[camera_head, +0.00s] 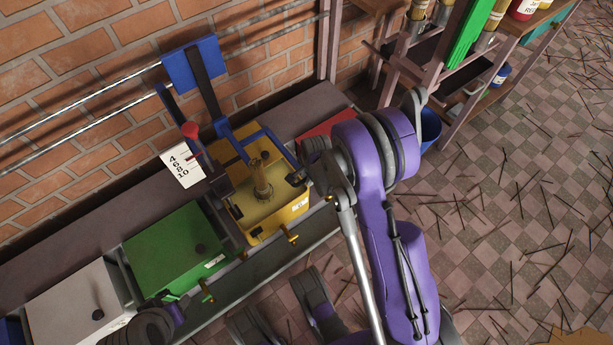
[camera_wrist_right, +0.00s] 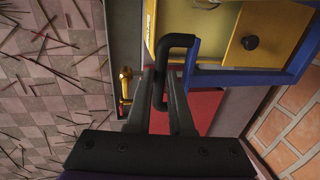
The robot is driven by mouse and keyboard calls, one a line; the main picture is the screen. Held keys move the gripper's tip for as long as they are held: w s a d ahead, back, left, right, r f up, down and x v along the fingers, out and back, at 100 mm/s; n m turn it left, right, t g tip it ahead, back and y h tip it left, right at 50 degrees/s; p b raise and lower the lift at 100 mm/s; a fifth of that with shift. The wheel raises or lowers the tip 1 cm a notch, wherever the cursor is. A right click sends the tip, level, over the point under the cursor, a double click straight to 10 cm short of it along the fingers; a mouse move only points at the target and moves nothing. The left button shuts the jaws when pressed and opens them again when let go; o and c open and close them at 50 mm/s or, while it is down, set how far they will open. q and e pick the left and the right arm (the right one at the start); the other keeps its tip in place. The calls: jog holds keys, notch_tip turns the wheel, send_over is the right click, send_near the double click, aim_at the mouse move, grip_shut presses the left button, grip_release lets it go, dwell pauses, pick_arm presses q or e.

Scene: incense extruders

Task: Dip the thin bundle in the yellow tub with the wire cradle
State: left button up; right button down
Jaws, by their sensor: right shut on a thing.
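The yellow tub (camera_head: 246,214) stands in the row on the bench in the head view, and its wall shows in the right wrist view (camera_wrist_right: 222,30). A thin tan bundle (camera_head: 262,180) stands upright inside it, its lower end at the yellow contents. Blue bars of the cradle (camera_wrist_right: 238,78) run along the tub in the right wrist view, with a black bent handle (camera_wrist_right: 178,42) attached. My right gripper (camera_wrist_right: 160,98) is shut on this handle, at the tub's right side in the head view (camera_head: 298,176). My left arm shows only as dark parts at the lower left; its fingers cannot be made out.
A green tub (camera_head: 170,250) and a white tub (camera_head: 75,305) stand left of the yellow one. A red surface (camera_head: 325,124) lies to its right. A numbered card (camera_head: 182,165) and a blue plate (camera_head: 190,65) on rails are behind. Shelves stand at the right.

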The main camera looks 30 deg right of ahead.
jog(key=shift+r, duration=0.1)
dwell(0.4)
notch_tip(320, 180, up, 15)
jog(key=p, duration=0.7)
jog(key=c, duration=0.8)
grip_release()
jog(key=r+p, duration=0.1)
jog(key=r, duration=0.2)
jog(key=s+r+p, duration=0.1)
jog(key=r, duration=0.3)
jog(key=s+r, duration=0.1)
jog(key=r, duration=0.2)
jog(key=shift+d+r+p, duration=0.1)
jog(key=shift+r+p, duration=0.05)
jog(key=shift+p, duration=0.25)
